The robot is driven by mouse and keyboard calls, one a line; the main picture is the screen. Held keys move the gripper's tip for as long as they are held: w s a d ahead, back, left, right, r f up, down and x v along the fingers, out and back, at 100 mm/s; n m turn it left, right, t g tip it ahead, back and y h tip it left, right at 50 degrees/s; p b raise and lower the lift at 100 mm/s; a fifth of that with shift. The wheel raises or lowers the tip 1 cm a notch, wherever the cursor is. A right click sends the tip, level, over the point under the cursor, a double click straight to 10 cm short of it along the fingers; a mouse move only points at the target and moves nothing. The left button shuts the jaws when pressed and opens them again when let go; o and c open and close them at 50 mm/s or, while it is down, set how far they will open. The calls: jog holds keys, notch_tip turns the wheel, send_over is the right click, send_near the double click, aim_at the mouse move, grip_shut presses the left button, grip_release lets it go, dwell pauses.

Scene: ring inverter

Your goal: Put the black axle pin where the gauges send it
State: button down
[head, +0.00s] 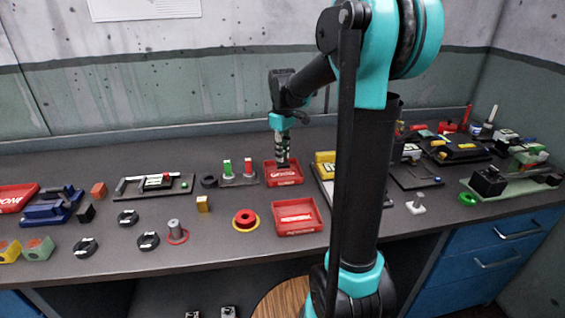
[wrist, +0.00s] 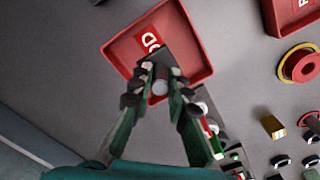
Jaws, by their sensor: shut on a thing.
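My gripper (head: 283,163) points down over the far red tray (head: 298,182). In the wrist view my gripper (wrist: 161,80) is shut on a dark pin (wrist: 160,87) with a greyish round end, which I take for the black axle pin. The pin is over or inside the tray, whose wall (wrist: 122,60) surrounds it in the wrist view; I cannot tell if it touches the floor. The tray's label is partly hidden. The gauges, with green and red tops, stand on a grey base (head: 240,181) left of the tray.
A second red tray (head: 297,203) lies nearer the front. A red and yellow ring (head: 245,220), a yellow block (head: 203,204) and several black rings (head: 128,217) lie to the left. A yellow and black unit (head: 325,170) stands close right of the far tray.

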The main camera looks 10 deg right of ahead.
jog(key=shift+f, duration=1.85)
jog(key=shift+f, duration=0.1)
jog(key=c, duration=1.5)
grip_release()
jog(key=shift+o, duration=0.2)
notch_tip(320, 180, up, 12)
jog(key=shift+r, duration=0.15)
